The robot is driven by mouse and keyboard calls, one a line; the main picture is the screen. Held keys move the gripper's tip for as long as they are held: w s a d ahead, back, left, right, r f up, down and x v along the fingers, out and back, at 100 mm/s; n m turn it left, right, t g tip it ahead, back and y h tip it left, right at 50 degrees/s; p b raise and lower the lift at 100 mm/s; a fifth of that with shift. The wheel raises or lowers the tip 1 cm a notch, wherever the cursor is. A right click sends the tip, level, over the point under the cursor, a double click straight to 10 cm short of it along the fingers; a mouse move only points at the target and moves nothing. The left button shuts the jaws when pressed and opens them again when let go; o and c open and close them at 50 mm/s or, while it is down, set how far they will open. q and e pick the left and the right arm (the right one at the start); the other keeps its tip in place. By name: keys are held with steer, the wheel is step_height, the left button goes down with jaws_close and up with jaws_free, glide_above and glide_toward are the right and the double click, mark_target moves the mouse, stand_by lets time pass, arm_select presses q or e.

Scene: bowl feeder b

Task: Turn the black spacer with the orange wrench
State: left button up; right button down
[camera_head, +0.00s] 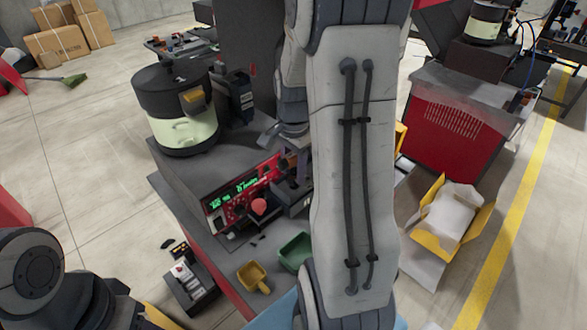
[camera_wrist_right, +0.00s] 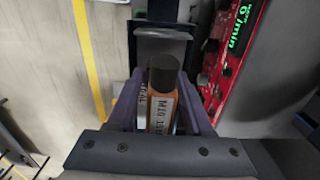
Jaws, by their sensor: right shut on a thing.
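In the right wrist view, my right gripper (camera_wrist_right: 165,105) has its two purple fingers closed around an orange piece with a round black end and a white label, apparently the orange wrench (camera_wrist_right: 159,124). A second white-labelled face shows just left of it. In the head view, the right gripper (camera_head: 297,165) is at the right end of the red-fronted machine, partly behind my right arm. I cannot make out the black spacer for certain in either view. Only part of my left arm shows at the lower left, without its gripper.
The red panel (camera_head: 243,192) has a green display and a red knob (camera_head: 259,206). A bowl feeder (camera_head: 176,110) stands behind it. A yellow scoop-like tray (camera_head: 254,277) and a green tray (camera_head: 295,251) lie in front. An open yellow box (camera_head: 437,236) is at the right.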

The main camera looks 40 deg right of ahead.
steer(key=shift+f+b, duration=0.35)
steer(key=shift+f, duration=0.2)
stand_by(0.5)
steer(key=shift+m+p, duration=0.3)
steer(key=shift+m, duration=0.8)
steer(key=shift+r+m, duration=0.1)
steer(key=shift+m, duration=1.1)
steer(key=shift+w+m+p, duration=0.1)
steer(key=shift+m+p, duration=0.35)
steer(key=shift+m, duration=0.65)
